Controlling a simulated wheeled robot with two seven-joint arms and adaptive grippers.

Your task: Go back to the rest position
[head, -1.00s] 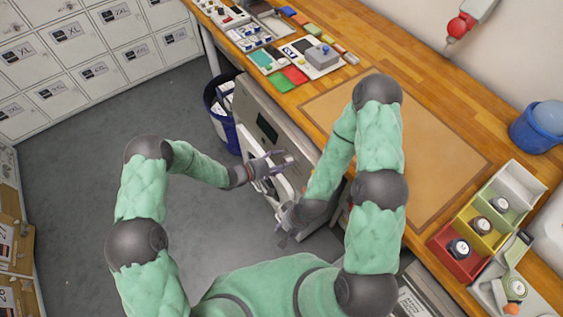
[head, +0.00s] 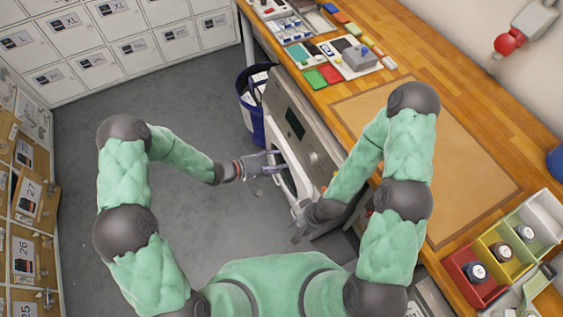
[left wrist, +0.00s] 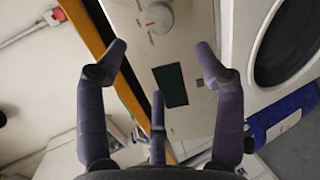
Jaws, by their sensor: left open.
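My left gripper (head: 264,166) is open and empty in the head view, in front of the grey-white machine (head: 303,128). In the left wrist view its spread fingers (left wrist: 160,62) have nothing between them. Beyond them the machine's front shows a dial (left wrist: 157,17), a dark display (left wrist: 170,85) and part of a round door (left wrist: 285,45). My right gripper (head: 302,226) is lower in the head view, near the machine's lower front. Its fingers are small and partly hidden by its own wrist, so its opening cannot be told.
A wooden counter (head: 405,88) runs along the right with a tan mat (head: 465,165), sorting boards and coloured bins (head: 475,280). A blue bin (head: 251,108) stands beside the machine. White lockers (head: 125,42) and a shelf rack (head: 35,200) line the back and left. Grey floor between is clear.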

